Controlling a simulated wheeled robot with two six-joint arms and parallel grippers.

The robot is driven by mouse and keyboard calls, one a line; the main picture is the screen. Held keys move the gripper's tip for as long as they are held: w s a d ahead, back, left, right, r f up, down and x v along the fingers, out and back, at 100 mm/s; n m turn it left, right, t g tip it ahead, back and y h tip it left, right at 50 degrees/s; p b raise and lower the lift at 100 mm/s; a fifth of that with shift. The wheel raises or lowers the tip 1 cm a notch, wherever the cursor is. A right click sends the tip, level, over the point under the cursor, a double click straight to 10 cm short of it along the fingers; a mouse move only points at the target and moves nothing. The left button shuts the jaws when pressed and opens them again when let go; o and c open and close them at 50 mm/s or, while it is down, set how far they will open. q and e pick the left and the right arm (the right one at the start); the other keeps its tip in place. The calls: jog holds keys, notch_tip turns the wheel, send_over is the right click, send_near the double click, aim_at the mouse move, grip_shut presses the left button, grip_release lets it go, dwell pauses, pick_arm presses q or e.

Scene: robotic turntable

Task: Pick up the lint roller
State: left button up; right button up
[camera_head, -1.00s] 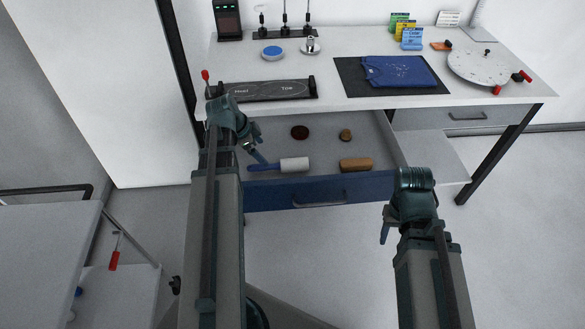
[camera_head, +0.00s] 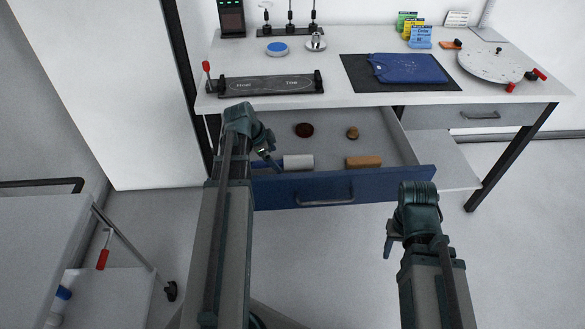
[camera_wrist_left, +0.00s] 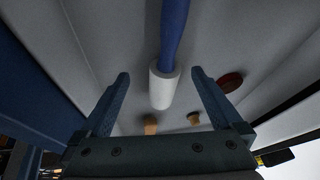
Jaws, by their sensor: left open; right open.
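The lint roller (camera_head: 298,162) lies in the open drawer (camera_head: 375,135), with a white cylinder on the right and a blue handle to the left. My left gripper (camera_head: 270,158) is above the drawer by the handle, partly covering it. In the left wrist view the roller's white cylinder (camera_wrist_left: 164,88) shows between the two open fingers of my left gripper (camera_wrist_left: 160,85), the handle running up out of the frame. The fingers do not appear to touch it. My right gripper (camera_head: 392,240) is open and empty in front of the drawer, at the right.
A brown cylinder (camera_head: 363,162), a dark red round item (camera_head: 304,130) and a small tan item (camera_head: 352,133) also lie in the drawer. The blue drawer front (camera_head: 400,182) stands between the drawer floor and my base. The tabletop above (camera_head: 400,97) overhangs the drawer's back.

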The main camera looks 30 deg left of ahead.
aim_at(281, 162)
pick_arm(q)
jog(key=shift+w+b+x, duration=0.25)
jog(key=shift+b+x, duration=0.9)
jog(key=shift+x, duration=0.15)
jog(key=shift+w+b+x, duration=0.2)
jog(key=shift+b+x, duration=0.9)
jog(key=shift+x, duration=0.25)
jog(key=shift+a+r, duration=0.1)
jog(key=shift+r, duration=0.15)
jog(key=c, duration=1.5)
jog(key=shift+c, duration=0.2)
jog(key=shift+r, duration=0.1)
notch_tip(281, 162, up, 10)
jog(key=p, duration=1)
